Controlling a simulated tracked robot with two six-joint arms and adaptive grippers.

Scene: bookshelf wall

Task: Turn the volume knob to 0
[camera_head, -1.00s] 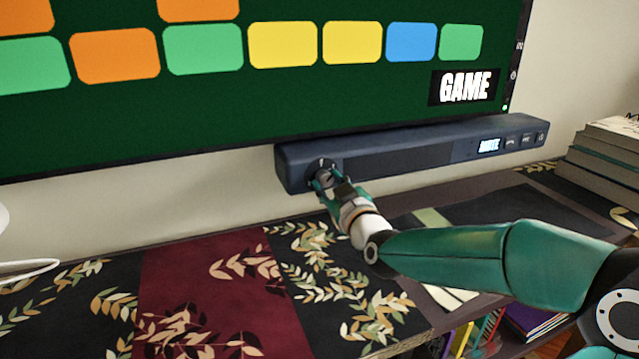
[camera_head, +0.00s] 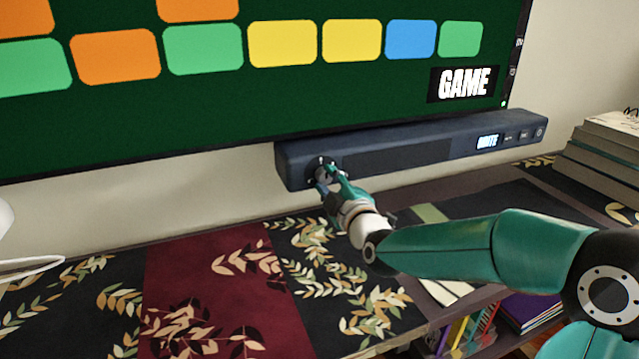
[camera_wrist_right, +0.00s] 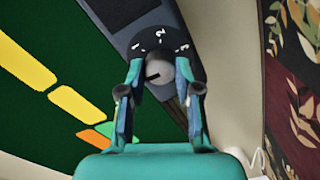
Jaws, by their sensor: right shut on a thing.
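The volume knob (camera_wrist_right: 157,72) is a grey round knob on a black dial with small white marks, seen in the wrist view. A dark pointer line on it points toward the left of that picture. The knob (camera_head: 321,173) sits at the left end of the dark blue soundbar (camera_head: 410,155). My right gripper (camera_wrist_right: 159,66) is shut on the knob, one finger on each side. In the head view the right gripper (camera_head: 328,174) partly hides the knob. The soundbar's lit display (camera_head: 488,142) seems to read MUTE. My left gripper is not in view.
A large screen (camera_head: 300,100) with coloured tiles and the word GAME hangs above the soundbar. A stack of books (camera_head: 605,155) lies at the right. The patterned shelf top (camera_head: 205,290) at the left front is clear. More books (camera_head: 530,310) stand below the shelf edge.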

